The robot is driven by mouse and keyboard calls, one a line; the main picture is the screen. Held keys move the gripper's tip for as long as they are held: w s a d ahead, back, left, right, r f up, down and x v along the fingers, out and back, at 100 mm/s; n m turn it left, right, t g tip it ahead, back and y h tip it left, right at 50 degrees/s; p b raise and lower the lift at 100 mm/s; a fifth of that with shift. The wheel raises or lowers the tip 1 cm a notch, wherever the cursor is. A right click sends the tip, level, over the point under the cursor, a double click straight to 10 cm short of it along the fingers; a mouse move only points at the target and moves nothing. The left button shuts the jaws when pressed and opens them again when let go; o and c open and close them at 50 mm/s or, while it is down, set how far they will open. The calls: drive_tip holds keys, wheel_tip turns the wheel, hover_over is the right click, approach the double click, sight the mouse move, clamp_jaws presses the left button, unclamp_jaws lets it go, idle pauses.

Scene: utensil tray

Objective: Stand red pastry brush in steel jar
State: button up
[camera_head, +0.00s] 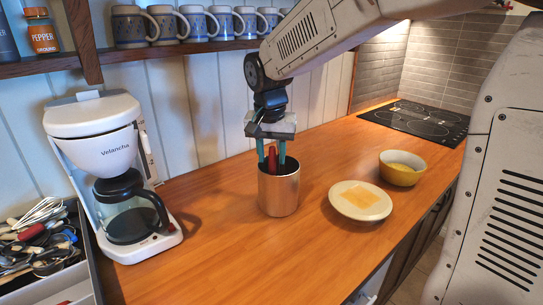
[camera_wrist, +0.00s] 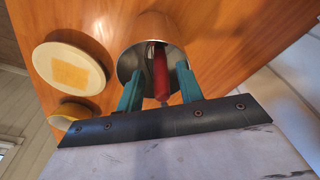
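The steel jar (camera_head: 279,192) stands upright on the wooden counter in the head view; its inside also shows in the wrist view (camera_wrist: 140,55). The red pastry brush (camera_head: 272,161) is in the jar, with its red handle standing up from the mouth; its lower part is hidden by the jar wall. The red handle shows in the wrist view (camera_wrist: 160,78). My gripper (camera_head: 272,165) points down at the jar mouth. Its teal fingers (camera_wrist: 160,75) are apart, one on each side of the handle, with gaps visible between them and it.
A coffee maker (camera_head: 100,140) stands at left, beside a utensil tray (camera_head: 83,250) full of metal utensils. A plate with a yellow slice (camera_head: 343,207) and a yellow bowl (camera_head: 402,176) are right of the jar. A mug shelf (camera_head: 170,52) runs behind. The front counter is clear.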

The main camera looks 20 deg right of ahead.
wheel_tip(320, 180, up, 11)
drive_tip(key=s, duration=0.1)
drive_tip(key=s+d+f+n, duration=0.1)
drive_tip(key=s+f+n, duration=0.1)
drive_tip(key=s, duration=0.7)
drive_tip(key=s+d+f+n, duration=0.1)
drive_tip(key=s+f, duration=0.3)
drive_tip(key=s, duration=0.6)
drive_tip(key=s+d+f+n+y, duration=0.1)
drive_tip(key=s+f+n, duration=0.2)
drive_tip(key=s, duration=0.6)
drive_tip(key=shift+s+d+f, duration=0.2)
drive_tip(key=shift+d+f, duration=0.05)
drive_tip(key=shift+f, duration=0.35)
